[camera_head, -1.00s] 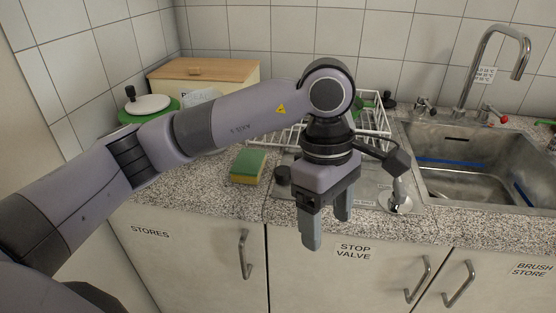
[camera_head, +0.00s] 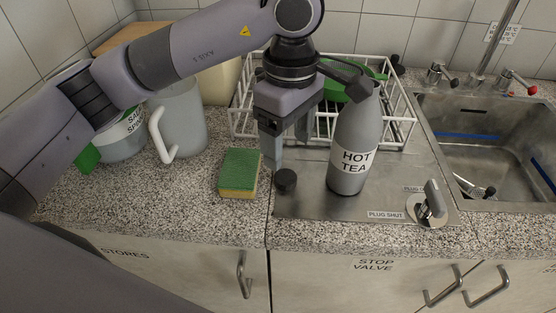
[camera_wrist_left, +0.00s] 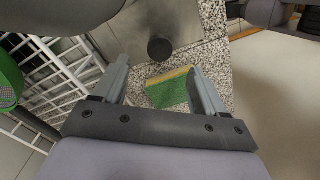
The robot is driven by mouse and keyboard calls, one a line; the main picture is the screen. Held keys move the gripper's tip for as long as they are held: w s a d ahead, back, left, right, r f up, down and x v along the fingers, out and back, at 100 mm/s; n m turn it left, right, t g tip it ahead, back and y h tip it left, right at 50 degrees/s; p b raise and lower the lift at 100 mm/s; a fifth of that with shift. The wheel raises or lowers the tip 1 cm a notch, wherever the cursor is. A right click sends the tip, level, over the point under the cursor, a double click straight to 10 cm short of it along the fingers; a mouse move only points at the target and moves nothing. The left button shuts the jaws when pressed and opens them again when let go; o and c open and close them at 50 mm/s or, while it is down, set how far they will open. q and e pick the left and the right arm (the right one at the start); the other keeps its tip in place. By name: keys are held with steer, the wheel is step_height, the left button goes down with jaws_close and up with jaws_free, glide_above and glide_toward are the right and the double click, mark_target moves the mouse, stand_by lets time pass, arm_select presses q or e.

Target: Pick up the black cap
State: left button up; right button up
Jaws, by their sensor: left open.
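The black cap (camera_head: 286,180) is a small dark disc on the left edge of the steel drainboard, between the sponge and the bottle. It also shows in the left wrist view (camera_wrist_left: 160,49), beyond the fingertips and roughly in line with the gap between them. My left gripper (camera_head: 288,152) is open and empty, pointing down above and behind the cap. It is not touching the cap. In the left wrist view its two fingers (camera_wrist_left: 158,68) stand well apart. My right gripper is not in view.
A green and yellow sponge (camera_head: 239,172) lies left of the cap. A grey HOT TEA bottle (camera_head: 350,150) stands right of the gripper. A white wire rack (camera_head: 402,106) is behind. A grey jug (camera_head: 187,112) stands at left, the sink (camera_head: 490,125) at right.

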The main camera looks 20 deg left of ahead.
mark_target(286, 177)
arm_select(q)
steer(key=shift+w+a, duration=0.15)
steer(key=shift+w, duration=0.05)
steer(key=shift+f, duration=0.25)
steer(key=f, duration=0.3)
steer(key=f+p, duration=0.1)
steer(key=f, duration=0.2)
steer(key=shift+s+f, duration=0.2)
steer(key=shift+f, duration=0.1)
steer(key=c, duration=1.1)
